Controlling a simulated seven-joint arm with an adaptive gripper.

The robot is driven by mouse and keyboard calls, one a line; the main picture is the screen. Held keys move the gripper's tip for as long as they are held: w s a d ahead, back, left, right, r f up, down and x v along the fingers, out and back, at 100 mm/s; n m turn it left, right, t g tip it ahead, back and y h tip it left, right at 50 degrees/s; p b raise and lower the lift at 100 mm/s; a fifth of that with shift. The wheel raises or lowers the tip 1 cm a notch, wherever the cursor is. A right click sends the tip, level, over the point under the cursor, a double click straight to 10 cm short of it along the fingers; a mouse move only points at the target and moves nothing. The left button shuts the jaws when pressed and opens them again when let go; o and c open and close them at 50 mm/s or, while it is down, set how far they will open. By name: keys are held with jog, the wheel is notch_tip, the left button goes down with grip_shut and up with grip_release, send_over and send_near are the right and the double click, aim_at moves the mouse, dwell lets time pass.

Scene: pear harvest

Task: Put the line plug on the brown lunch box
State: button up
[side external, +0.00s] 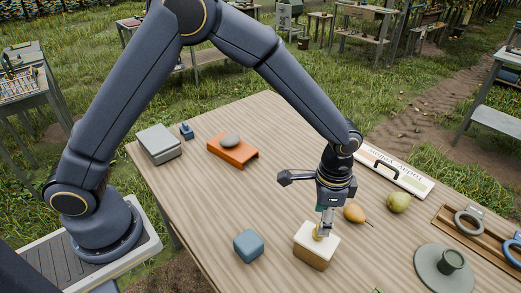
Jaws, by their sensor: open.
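The brown lunch box (310,259) stands near the table's front edge, with a pale cream top and a brown side. My gripper (324,231) points straight down over it, its fingertips low at the box's top. A small yellowish piece (317,235), possibly the line plug, shows at the fingertips on or just above the lid; contact is hard to tell at this size. My gripper is open, and its fingers partly hide this piece.
A blue box (248,246) stands left of the lunch box. A brown pear (354,213) and a green pear (398,203) lie to the right. An orange stand (232,153) holds a grey stone. The table's middle is clear.

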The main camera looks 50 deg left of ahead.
jog(key=s+a+r+n+t, duration=0.1)
jog(key=s+a+r+n, duration=0.1)
jog(key=a+r, duration=0.55)
jog(key=s+a+r+n+t, duration=0.1)
jog(key=s+a+r+n, duration=0.2)
jog(key=r, duration=0.8)
jog(key=s+a+r+n+t, duration=0.3)
jog(key=s+a+n, duration=0.1)
jog(key=s+a, duration=0.7)
jog(key=shift+s+a+t, duration=0.25)
jog(key=shift+s+t, duration=0.05)
jog(key=shift+s, duration=0.7)
jog(key=shift+o, duration=0.2)
